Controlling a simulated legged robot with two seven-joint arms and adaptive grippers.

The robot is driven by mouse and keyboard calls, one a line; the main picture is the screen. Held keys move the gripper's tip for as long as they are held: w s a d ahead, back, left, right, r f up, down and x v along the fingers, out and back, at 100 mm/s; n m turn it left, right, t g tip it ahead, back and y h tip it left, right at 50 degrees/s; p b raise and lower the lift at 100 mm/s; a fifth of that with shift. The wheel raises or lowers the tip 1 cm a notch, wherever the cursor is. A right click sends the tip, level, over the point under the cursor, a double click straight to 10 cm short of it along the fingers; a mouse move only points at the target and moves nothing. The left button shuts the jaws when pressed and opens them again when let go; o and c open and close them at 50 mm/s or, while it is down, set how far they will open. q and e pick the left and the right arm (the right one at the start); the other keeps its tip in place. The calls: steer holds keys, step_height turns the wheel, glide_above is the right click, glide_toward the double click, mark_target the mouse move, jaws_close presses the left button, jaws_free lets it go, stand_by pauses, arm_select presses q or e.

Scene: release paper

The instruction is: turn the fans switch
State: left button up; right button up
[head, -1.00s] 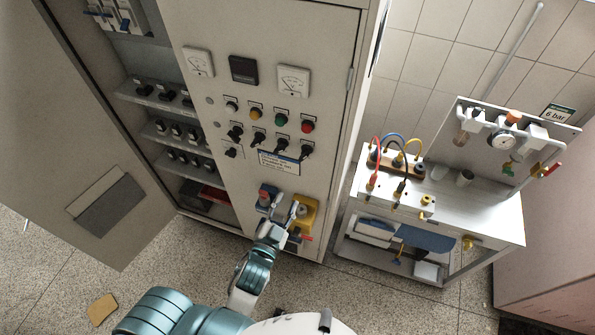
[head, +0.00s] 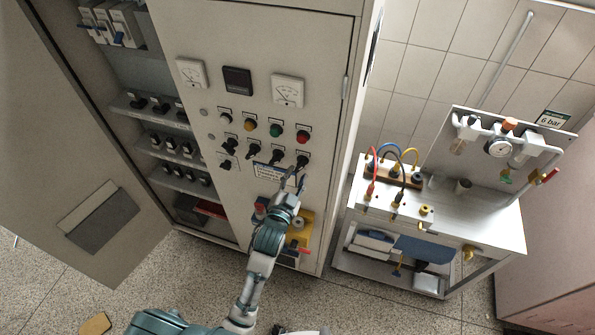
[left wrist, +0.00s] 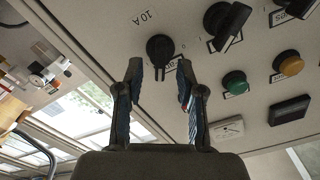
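The grey cabinet door carries a row of black rotary switches below its lamps. The rightmost switch (head: 302,160) sits under the red button (head: 302,137). Its label is too small to read, so I cannot tell which switch is the fans one. My left gripper (head: 291,180) is just below that switch, in front of the door. In the left wrist view my left gripper (left wrist: 158,70) is open and empty, with a black knob (left wrist: 160,48) ahead between its fingertips, apparently not touched. A second switch (left wrist: 226,20) is beside it. My right gripper is out of view.
An open cabinet door (head: 85,150) stands at left. A bench (head: 480,222) with cables and a gauge stands at right.

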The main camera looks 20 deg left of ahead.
arm_select(q)
steer(key=shift+w+d, duration=0.1)
steer(key=shift+w, duration=0.9)
jaws_close()
